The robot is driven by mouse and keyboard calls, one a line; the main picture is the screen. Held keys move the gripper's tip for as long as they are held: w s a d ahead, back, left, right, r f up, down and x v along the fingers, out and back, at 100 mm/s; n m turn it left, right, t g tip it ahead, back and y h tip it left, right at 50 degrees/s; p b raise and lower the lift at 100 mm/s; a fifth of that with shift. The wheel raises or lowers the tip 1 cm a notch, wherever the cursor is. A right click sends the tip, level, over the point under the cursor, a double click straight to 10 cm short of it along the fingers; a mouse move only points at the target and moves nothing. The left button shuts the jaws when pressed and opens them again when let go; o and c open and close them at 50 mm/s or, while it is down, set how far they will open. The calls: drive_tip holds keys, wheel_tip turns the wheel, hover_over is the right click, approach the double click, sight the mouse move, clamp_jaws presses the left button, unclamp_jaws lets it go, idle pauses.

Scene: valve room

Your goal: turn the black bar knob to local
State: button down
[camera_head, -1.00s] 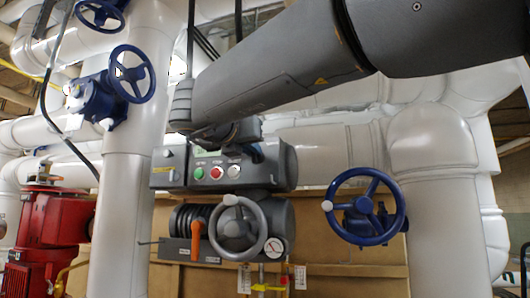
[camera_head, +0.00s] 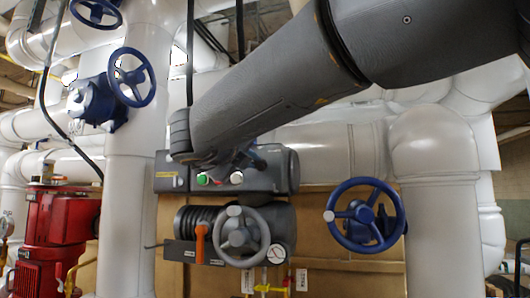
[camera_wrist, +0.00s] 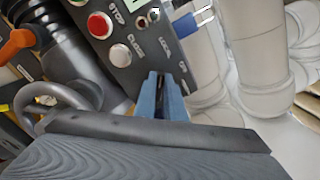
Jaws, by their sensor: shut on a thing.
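The grey control box (camera_head: 274,171) holds the black bar knob on its panel. In the wrist view, my gripper (camera_wrist: 165,78) reaches the panel with its two blue fingers close together. A dark sliver of the black bar knob (camera_wrist: 168,88) shows between them; the rest is hidden by the fingers, so its pointing direction cannot be told. In the head view, my wrist covers the knob and the upper panel. A red stop button (camera_wrist: 100,25) and a silver button (camera_wrist: 120,55) sit left of the fingers.
A grey handwheel (camera_head: 243,232) and an orange lever (camera_head: 200,242) sit below the box. A blue handwheel (camera_head: 338,215) stands to the right, another (camera_head: 147,77) at upper left. White pipes (camera_head: 437,230) flank the box. A red machine (camera_head: 57,216) is at left.

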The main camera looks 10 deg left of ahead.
drive_tip(key=shift+n+p, duration=0.35)
drive_tip(key=shift+n, duration=0.15)
drive_tip(key=shift+f, duration=0.1)
drive_tip(key=c, duration=1.8)
unclamp_jaws()
drive_tip(key=shift+a, duration=0.1)
drive_tip(key=shift+c, duration=0.2)
drive_tip(key=shift+s, duration=0.1)
drive_tip(key=s+b, duration=0.2)
drive_tip(key=s, duration=0.5)
drive_tip(key=shift+s+a, duration=0.25)
drive_tip(key=shift+s, duration=0.05)
